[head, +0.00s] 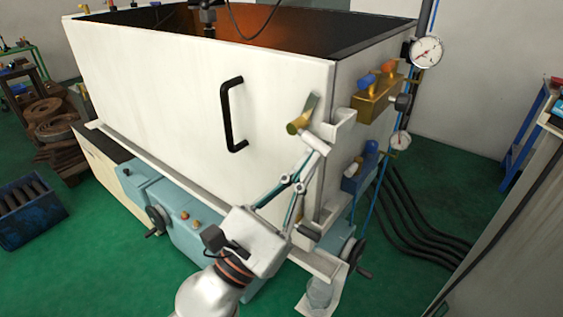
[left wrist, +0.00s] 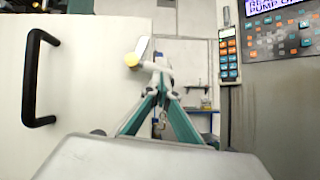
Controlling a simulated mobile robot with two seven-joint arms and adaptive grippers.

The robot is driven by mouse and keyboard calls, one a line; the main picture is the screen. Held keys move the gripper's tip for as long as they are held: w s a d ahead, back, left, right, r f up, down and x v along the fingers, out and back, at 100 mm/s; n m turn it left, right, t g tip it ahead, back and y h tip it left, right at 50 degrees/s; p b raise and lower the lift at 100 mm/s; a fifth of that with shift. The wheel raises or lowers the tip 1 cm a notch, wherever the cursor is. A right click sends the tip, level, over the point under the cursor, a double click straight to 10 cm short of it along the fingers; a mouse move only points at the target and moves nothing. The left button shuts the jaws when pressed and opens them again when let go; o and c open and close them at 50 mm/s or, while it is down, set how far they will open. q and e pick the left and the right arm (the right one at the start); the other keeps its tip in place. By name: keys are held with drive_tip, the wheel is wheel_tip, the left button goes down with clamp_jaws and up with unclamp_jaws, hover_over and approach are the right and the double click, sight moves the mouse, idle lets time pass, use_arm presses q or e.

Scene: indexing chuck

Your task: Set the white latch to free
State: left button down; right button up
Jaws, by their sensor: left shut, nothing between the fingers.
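The latch is a pale lever (head: 311,104) with a brass round knob (head: 294,127) at its lower end, on the right part of the white enclosure front. The lever tilts up and to the right. In the left wrist view the lever (left wrist: 142,46) and the yellowish knob (left wrist: 132,60) show just above and left of my fingertips. My left gripper (head: 313,143) is shut and empty, its tips just below and right of the knob. I cannot tell whether they touch it. A white bracket (head: 339,127) sits at the enclosure corner beside the lever. My right gripper is out of view.
A black handle (head: 229,115) stands out from the white panel (head: 170,90) left of the latch. Brass valves (head: 378,97) and a gauge (head: 426,51) are right of the corner. The wrist view shows a control panel (left wrist: 283,32) at right.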

use_arm(q)
drive_tip(key=shift+s+d+r+n+t+y, duration=0.1)
drive_tip(key=shift+r+n+t+y, duration=0.1)
drive_tip(key=shift+n+t+y, duration=0.35)
drive_tip(key=shift+s+d+r+n+t+y, duration=0.15)
drive_tip(key=shift+r+n+t, duration=0.1)
drive_tip(key=shift+n, duration=0.6)
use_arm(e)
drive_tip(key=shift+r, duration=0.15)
use_arm(q)
drive_tip(key=shift+n, duration=0.4)
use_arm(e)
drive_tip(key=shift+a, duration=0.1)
use_arm(q)
drive_tip(key=shift+n+t+y, duration=0.3)
drive_tip(key=shift+y, duration=0.1)
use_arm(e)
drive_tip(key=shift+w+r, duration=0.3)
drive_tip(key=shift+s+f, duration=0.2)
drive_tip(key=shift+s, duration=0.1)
